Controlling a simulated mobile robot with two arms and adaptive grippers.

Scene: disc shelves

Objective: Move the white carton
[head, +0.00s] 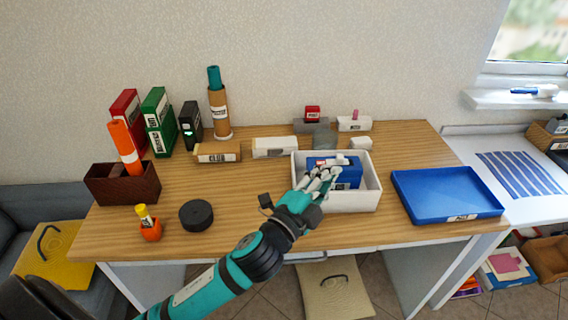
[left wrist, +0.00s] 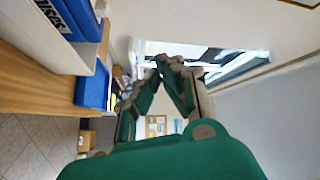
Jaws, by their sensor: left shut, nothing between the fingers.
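A long white carton (head: 275,147) with a small label lies near the back middle of the wooden desk. A white open bin (head: 368,198) stands to its right and nearer; it holds a blue box (head: 347,173). My left gripper (head: 322,174) shows over the bin, in front of the blue box and apart from the carton. Its fingers are shut and empty; they also show in the left wrist view (left wrist: 164,65). That view shows the blue box (left wrist: 62,15) and the bin's wall (left wrist: 45,40) at the upper left. My right gripper is not in view.
A blue tray (head: 445,207) lies on the desk's right side. A tan box (head: 217,152) lies left of the carton. Binders (head: 158,120), a brown holder (head: 125,187) and a black disc (head: 196,215) fill the left. Bare wood lies in front of the carton.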

